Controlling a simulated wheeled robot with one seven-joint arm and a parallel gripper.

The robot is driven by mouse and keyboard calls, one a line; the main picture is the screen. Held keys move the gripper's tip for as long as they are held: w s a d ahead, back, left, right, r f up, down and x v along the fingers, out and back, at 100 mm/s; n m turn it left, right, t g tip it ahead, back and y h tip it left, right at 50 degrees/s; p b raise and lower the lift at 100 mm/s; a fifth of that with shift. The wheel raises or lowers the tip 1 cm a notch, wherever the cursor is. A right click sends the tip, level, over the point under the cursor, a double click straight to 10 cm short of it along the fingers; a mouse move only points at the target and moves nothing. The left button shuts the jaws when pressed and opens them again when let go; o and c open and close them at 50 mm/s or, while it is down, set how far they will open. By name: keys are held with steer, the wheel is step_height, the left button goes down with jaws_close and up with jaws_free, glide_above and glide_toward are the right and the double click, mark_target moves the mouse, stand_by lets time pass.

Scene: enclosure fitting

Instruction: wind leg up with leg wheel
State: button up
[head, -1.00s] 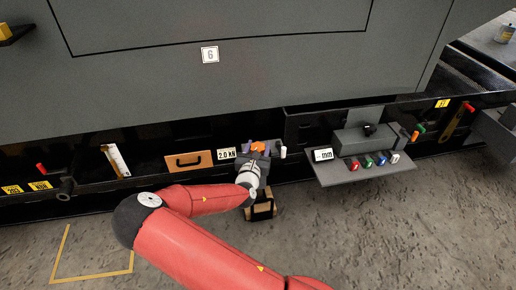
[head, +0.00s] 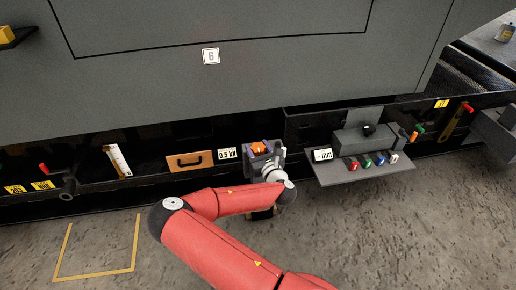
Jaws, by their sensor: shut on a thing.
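The leg wheel, seen as a small orange part (head: 258,148), sits on the dark lower rail under the big grey panel. The wrist comes in from below right and hides much of the wheel. A display (head: 227,153) just left of it reads 0.5 kN. Below, a block with brown edges (head: 262,214) at the floor is mostly hidden by my arm; I cannot tell whether the leg touches it.
A grey shelf (head: 340,176) with coloured knobs and an mm display (head: 322,155) juts out at right. A wooden drawer front with a black handle (head: 190,161) is at left. A yellow outline (head: 97,273) marks open concrete floor at lower left.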

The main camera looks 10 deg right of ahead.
mark_target(261, 154)
steer(key=shift+n+y, duration=0.4)
steer(key=shift+y, duration=0.2)
steer(key=o, duration=1)
steer(key=shift+c, duration=0.2)
steer(key=v, duration=0.7)
steer(key=shift+s, duration=0.4)
